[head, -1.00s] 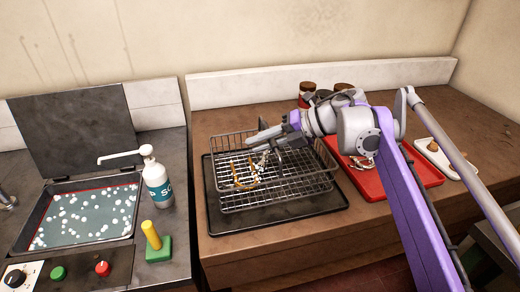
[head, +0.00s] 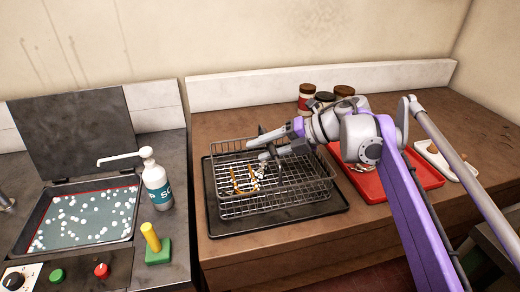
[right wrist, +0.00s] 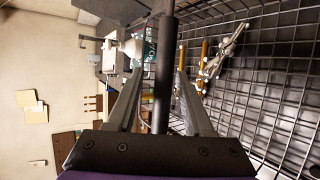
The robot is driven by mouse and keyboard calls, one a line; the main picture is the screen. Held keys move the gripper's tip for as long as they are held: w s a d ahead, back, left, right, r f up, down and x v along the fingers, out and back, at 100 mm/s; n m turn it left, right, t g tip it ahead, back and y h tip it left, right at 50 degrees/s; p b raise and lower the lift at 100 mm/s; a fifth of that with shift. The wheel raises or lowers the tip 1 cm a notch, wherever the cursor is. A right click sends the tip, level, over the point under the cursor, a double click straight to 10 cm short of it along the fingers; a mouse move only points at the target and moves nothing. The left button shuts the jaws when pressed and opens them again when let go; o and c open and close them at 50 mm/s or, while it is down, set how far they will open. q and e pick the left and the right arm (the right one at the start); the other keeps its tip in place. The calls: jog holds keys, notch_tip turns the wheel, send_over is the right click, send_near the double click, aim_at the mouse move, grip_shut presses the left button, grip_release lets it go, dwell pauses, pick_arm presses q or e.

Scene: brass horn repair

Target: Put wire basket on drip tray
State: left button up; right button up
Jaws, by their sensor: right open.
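The wire basket (head: 313,190) sits on the black drip tray (head: 235,226), with its base within the tray's rim as far as I can see. Brass-coloured horn parts and silvery parts (head: 243,179) lie inside it; they also show in the right wrist view (right wrist: 215,62). My right gripper (head: 262,147) is open above the back part of the basket. Its two fingers are spread either side of a dark bar (right wrist: 164,75), which looks like the basket's handle; I cannot tell whether they touch it. My left gripper is out of view.
A red tray (head: 425,174) with small parts and a white dish (head: 455,168) lie to the right. Several jars (head: 306,93) stand behind my right arm. A sink of bubbly liquid (head: 85,217), a soap bottle (head: 157,184) and a green-based brush (head: 158,250) are left.

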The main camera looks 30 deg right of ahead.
jog(key=p+v, duration=0.1)
jog(key=v, duration=1)
